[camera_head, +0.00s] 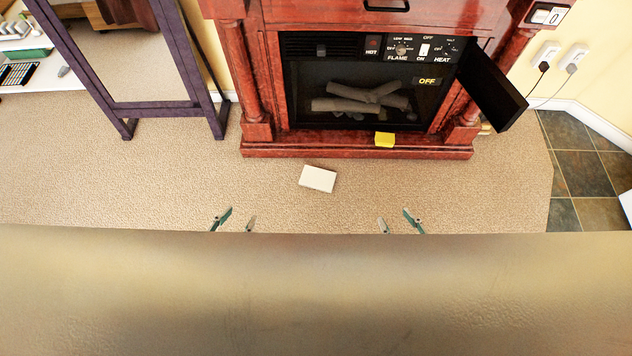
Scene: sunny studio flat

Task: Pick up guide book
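A small pale, book-like block (318,179) lies flat on the carpet in front of the fireplace, slightly turned; it may be the guide book, but no cover print is readable. My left gripper (235,221) shows only its fingertips above the edge of a large beige surface. It is open and empty, left of and nearer than the pale block. My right gripper (398,222) also shows only its fingertips, open and empty, right of and nearer than the block. Both grippers are apart from it. The rest of both grippers and arms is hidden.
A red wooden electric fireplace (359,152) stands behind, its small dark door (493,88) open at right. A yellow block (384,139) sits on its base ledge. A purple-framed mirror (128,60) stands at left. Carpet (110,170) is clear around the pale block; dark tiles (585,175) lie right.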

